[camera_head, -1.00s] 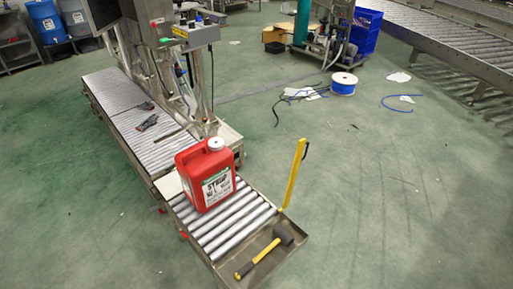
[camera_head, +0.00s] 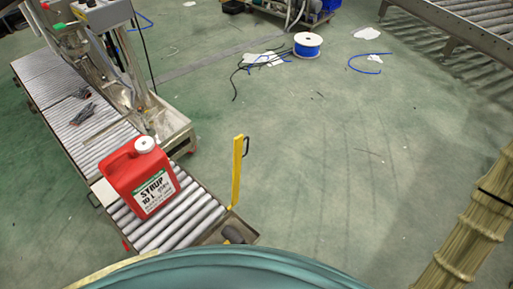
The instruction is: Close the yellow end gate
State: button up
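The yellow end gate (camera_head: 237,172) stands upright at the right far corner of the conveyor's end. It shows as a narrow panel with a dark handle (camera_head: 246,146) on its right edge. It does not span the width of the roller end. A red syrup jug (camera_head: 140,178) with a white cap stands upright on the rollers (camera_head: 180,225), to the left of the gate and apart from it. My gripper is not in view.
The head of a mallet (camera_head: 233,234) shows in the end tray, its handle hidden. A blue-and-white cable spool (camera_head: 307,45) and loose cables (camera_head: 250,66) lie on the floor further back. The floor (camera_head: 330,170) right of the gate is clear.

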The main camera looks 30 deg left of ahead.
aim_at(238, 143)
jog(key=i, duration=2.9)
jog(key=u, duration=3.75)
jog(key=k, duration=0.85)
jog(key=u, duration=0.65)
